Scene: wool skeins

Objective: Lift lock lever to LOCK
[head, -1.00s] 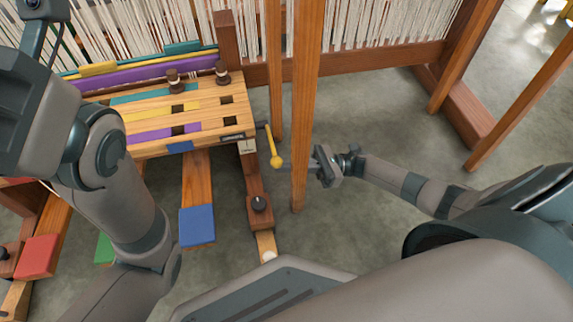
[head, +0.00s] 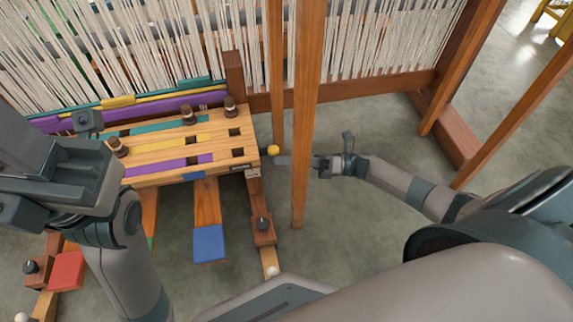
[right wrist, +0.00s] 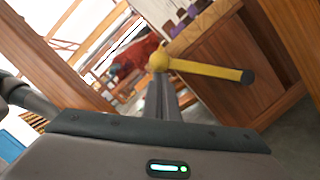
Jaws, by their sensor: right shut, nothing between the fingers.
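The lock lever shows in the right wrist view as a yellow bar (right wrist: 210,68) with a round yellow knob (right wrist: 158,60) and a dark end at the wooden block's side. In the head view its knob (head: 273,150) stands beside the right end of the slotted wooden block (head: 220,152). My right gripper (head: 283,160) is shut and empty, its fingertips just below the knob. In the right wrist view the shut fingers (right wrist: 166,92) point up at the knob; whether they touch is unclear. My left gripper (head: 60,172) is at the left edge, its jaws unclear.
A wooden post (head: 304,120) stands in front of my right gripper. Brown pegs (head: 189,115) stand on the block. A blue pedal (head: 209,243) and a red pedal (head: 66,271) lie below. White warp threads (head: 375,40) hang behind.

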